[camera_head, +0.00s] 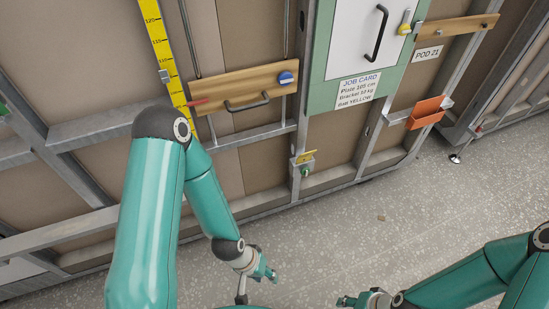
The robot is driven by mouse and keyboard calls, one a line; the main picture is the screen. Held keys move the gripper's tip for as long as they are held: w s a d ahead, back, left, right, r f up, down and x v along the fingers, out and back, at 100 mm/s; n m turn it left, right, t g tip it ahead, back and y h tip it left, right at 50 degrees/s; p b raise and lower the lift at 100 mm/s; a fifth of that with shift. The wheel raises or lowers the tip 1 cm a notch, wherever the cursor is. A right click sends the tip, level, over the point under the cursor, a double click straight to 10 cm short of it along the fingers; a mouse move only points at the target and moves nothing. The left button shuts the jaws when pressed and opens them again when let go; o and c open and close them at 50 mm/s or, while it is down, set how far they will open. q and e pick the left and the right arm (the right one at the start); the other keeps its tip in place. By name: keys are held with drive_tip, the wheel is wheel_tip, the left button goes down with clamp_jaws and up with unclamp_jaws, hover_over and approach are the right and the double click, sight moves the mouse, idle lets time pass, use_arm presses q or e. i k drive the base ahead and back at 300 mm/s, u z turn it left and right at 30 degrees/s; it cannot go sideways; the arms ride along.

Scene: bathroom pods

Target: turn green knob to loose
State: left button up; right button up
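A small green knob (305,172) sits low on the frame post, on a grey bracket under a yellow tag (305,157). It is small in view, and I cannot read its setting. My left gripper (266,272) is below and left of the knob, well apart from it, over the floor. It holds nothing that I can see; its finger gap is too small to judge. My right gripper (347,300) is at the bottom edge, right of the left one, far from the knob. Its finger opening is unclear.
A wooden rail (235,84) with a dark handle and blue knob is above left. A job card (357,90) is on the green-framed panel. An orange bin (427,112) is at right. A metal sill (345,179) runs beneath the knob. The speckled floor (400,225) is largely clear.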

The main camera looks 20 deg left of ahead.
sight(304, 170)
drive_tip(key=u, duration=0.25)
drive_tip(key=i, duration=0.75)
drive_tip(key=z, duration=5.85)
drive_tip(key=i, duration=0.55)
drive_tip(key=z, duration=5.55)
drive_tip(key=i, duration=0.5)
drive_tip(key=z, duration=0.15)
